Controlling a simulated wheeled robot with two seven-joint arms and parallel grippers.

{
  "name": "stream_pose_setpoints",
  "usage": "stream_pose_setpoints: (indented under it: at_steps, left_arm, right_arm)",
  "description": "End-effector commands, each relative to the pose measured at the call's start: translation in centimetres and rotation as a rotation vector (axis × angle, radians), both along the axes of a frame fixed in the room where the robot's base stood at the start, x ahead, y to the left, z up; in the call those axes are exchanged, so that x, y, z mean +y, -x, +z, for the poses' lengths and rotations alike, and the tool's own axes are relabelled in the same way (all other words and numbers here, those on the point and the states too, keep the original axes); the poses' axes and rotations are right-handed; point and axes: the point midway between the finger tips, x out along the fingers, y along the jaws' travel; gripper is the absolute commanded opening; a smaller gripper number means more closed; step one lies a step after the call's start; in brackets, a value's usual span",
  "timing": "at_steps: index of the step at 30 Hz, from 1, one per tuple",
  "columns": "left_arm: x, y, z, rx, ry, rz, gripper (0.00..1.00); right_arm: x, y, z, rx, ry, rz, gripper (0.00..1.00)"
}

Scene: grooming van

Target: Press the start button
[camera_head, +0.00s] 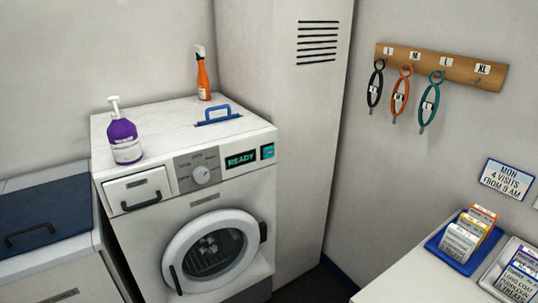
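A white front-loading washing machine (230,192) stands left of centre in the head view. A small teal square button (267,151) sits at the right end of its control panel, and I take it to be the start button. Left of it a dark display (241,159) reads READY in green. Neither of my grippers is in view.
A purple pump bottle (124,138), an orange spray bottle (203,78) and a blue handle (217,116) are on the machine's top. A tall white cabinet (300,150) stands close on its right. A counter (390,285) with a blue card tray (452,262) is at lower right.

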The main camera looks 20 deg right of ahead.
Motion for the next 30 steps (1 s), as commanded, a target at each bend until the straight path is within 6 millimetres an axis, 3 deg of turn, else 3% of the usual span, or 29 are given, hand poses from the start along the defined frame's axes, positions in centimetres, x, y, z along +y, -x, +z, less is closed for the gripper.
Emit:
stream_pose_setpoints:
  at_steps: [1, 3, 30]
  left_arm:
    - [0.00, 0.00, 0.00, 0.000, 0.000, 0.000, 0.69]
    - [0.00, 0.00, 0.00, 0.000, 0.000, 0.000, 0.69]
    - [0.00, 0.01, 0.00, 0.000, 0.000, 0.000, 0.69]
  right_arm:
    - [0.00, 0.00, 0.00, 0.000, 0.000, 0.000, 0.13]
    - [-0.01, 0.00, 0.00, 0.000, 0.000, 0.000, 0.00]
    - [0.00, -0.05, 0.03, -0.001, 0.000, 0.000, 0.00]
